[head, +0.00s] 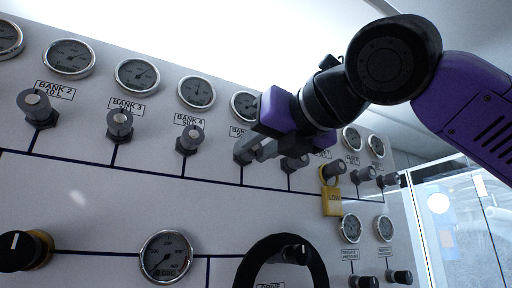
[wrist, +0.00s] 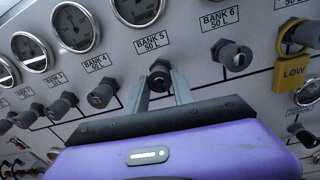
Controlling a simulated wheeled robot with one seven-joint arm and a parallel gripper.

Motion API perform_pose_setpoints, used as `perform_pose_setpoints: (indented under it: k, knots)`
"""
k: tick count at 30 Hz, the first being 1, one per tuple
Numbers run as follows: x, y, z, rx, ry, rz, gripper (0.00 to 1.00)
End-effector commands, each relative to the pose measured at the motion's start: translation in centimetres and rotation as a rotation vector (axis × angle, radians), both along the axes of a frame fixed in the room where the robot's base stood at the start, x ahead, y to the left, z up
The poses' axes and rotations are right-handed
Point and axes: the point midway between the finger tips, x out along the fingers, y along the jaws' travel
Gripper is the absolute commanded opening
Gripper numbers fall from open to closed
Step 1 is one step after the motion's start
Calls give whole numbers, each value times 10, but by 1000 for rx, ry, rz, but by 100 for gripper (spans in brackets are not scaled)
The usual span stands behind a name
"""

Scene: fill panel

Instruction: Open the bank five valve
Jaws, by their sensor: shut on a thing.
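The bank five valve is a dark grey knob (wrist: 160,76) under the "BANK 5 50 L" label (wrist: 154,41) in the wrist view. In the head view the same knob (head: 243,152) is partly hidden by my fingers. My gripper (wrist: 162,82) has its two grey fingers on either side of this knob and is shut on it. In the head view my gripper (head: 256,152) reaches the panel from the right, its purple body covering part of the bank 5 label.
Similar knobs for bank 4 (head: 189,139) and bank 6 (wrist: 233,56) sit close on either side. Gauges line the panel above. A large black ring handle (head: 262,262) is below.

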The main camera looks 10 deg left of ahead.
Motion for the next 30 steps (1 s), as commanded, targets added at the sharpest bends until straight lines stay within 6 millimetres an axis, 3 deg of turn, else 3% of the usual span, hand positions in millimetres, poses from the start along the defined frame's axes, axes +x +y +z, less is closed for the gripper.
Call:
perform_pose_setpoints:
  k: [3,4,7,19,30]
  knots:
    - [1,0,-5,-5,10,-1,0]
    - [1,0,-5,-5,10,-1,34]
    - [1,0,-4,-4,9,-1,51]
    - [-5,-5,-2,0,2,-1,51]
    - [-50,-39,-3,-1,2,-3,51]
